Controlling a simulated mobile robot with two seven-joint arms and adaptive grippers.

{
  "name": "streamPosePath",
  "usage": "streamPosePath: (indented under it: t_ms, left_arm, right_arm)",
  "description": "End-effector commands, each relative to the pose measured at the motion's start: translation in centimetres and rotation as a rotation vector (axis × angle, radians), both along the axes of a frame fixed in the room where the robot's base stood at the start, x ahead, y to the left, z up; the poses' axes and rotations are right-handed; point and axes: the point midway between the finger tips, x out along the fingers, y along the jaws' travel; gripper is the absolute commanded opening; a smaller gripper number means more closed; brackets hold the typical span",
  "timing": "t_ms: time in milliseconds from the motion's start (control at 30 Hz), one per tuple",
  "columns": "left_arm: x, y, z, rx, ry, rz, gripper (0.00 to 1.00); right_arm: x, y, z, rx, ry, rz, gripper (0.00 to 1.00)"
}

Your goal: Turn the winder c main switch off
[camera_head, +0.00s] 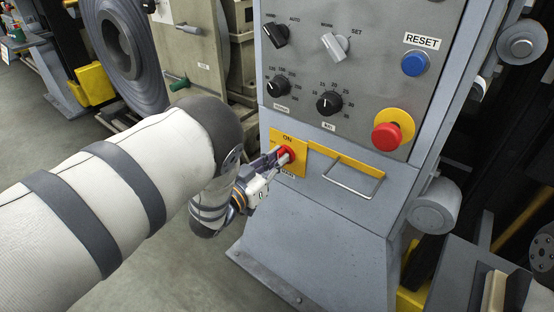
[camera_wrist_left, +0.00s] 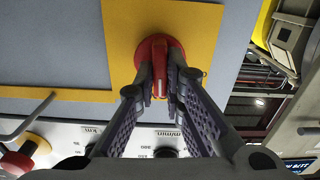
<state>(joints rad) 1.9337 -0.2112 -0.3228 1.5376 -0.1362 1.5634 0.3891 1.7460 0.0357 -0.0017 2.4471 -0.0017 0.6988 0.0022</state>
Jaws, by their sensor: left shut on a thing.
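The main switch is a red rotary knob (camera_head: 286,156) on a yellow plate (camera_head: 305,168) marked ON, low on the front of a grey control cabinet. My left gripper (camera_head: 278,158) reaches it from the left and is shut on the knob. In the left wrist view, the two fingers (camera_wrist_left: 160,85) close on the knob's raised grip, with its red round base (camera_wrist_left: 152,48) showing behind them. Part of the plate lettering is hidden by the gripper. My right gripper is not in view.
Above the switch are a red emergency button (camera_head: 386,137) on a yellow collar, a blue RESET button (camera_head: 414,64), and black knobs (camera_head: 329,103). A metal handle (camera_head: 352,178) sticks out right of the switch. A large steel coil (camera_head: 125,50) stands behind at left.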

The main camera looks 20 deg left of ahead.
Motion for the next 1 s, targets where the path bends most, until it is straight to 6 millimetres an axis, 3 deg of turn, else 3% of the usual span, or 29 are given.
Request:
streamPosePath:
  t_ms: [1000]
  left_arm:
    - [0.13,0.40,-0.34,-0.852,0.310,0.001,0.00]
  right_arm:
    - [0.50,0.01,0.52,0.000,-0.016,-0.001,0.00]
